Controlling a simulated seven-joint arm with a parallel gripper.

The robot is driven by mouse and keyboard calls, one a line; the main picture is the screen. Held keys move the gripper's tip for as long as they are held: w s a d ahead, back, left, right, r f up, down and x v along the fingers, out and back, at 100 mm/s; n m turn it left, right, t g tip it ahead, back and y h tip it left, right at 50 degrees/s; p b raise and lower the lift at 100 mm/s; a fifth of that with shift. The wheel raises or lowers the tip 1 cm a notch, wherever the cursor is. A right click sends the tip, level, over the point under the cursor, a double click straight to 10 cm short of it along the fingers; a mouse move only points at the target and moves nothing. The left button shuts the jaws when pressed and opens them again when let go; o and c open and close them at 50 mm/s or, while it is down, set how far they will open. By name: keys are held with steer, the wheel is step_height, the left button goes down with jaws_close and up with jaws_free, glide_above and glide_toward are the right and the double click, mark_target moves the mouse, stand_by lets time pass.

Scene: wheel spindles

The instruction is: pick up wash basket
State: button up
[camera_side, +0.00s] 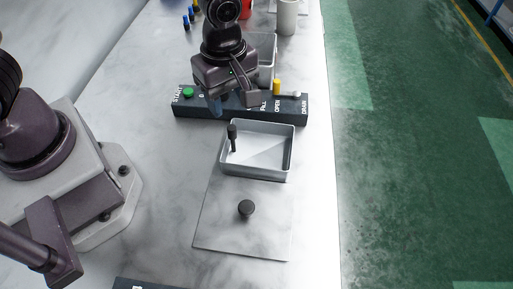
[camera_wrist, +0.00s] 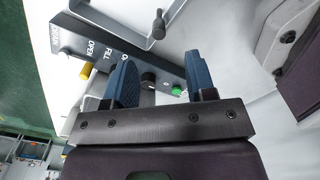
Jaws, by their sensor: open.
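A grey, open-topped rectangular metal container (camera_side: 262,171), which seems to be the wash basket, sits on the bench in the side view. A dark upright post handle (camera_side: 232,137) stands at its left side. In the wrist view, part of its rim and the post handle (camera_wrist: 158,24) show at the top. My gripper (camera_side: 236,104) is over the dark button panel, behind the container in the side view. Its two blue fingers are apart and empty, as the wrist view of my gripper (camera_wrist: 158,72) shows. The fingers do not touch the container.
The button panel (camera_side: 213,108) carries a green button (camera_side: 188,91), a yellow button (camera_side: 277,87) and a pale one. A flat plate (camera_side: 222,235) with a dark knob (camera_side: 246,209) lies in front of the container. Another grey bin (camera_side: 266,48) is partly hidden behind my gripper. A cup (camera_side: 288,17) stands farther back.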

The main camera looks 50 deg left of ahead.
mark_target(232, 127)
step_height(232, 127, down, 4)
steer(key=shift+f, duration=0.2)
steer(key=f, duration=0.5)
steer(key=shift+w+a+f, duration=0.1)
steer(key=shift+w+a, duration=0.1)
steer(key=shift+a, duration=0.15)
jaws_close()
